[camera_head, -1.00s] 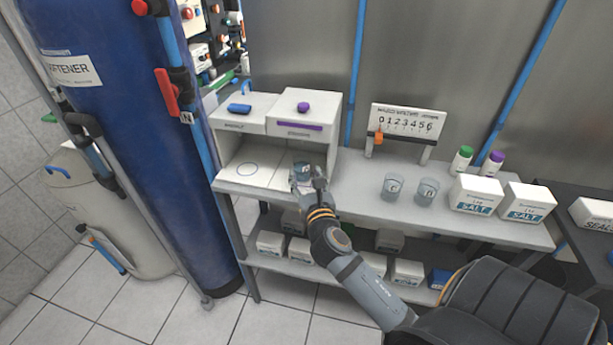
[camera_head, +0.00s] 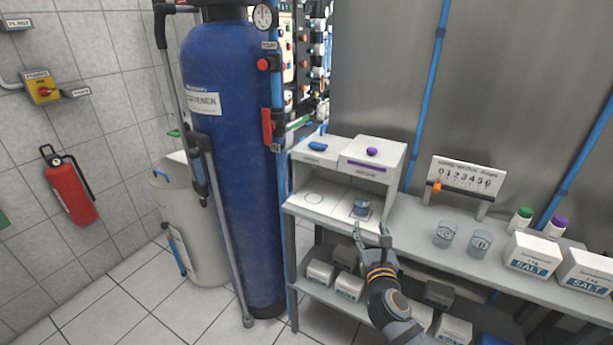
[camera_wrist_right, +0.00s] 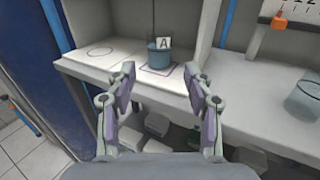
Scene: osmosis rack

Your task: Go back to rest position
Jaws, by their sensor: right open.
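My right gripper (camera_head: 372,236) is open and empty, just in front of the shelf edge. In the right wrist view its two fingers (camera_wrist_right: 160,105) stand wide apart with nothing between them. Beyond them a small blue-grey cup (camera_wrist_right: 158,58) with an "A" label stands upright in the right bay of the white two-bay box, on a marked outline. In the head view this cup (camera_head: 361,208) sits apart from the fingertips. The left bay has an empty drawn circle (camera_head: 313,198). My left gripper is in neither view.
Two clear labelled beakers (camera_head: 444,234) stand on the shelf (camera_head: 408,217) right of the box. Salt boxes (camera_head: 533,255) and two capped bottles are further right. A numbered scale (camera_head: 466,176) stands behind. Boxes (camera_head: 349,286) fill the lower shelf. A blue softener tank (camera_head: 232,130) stands left.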

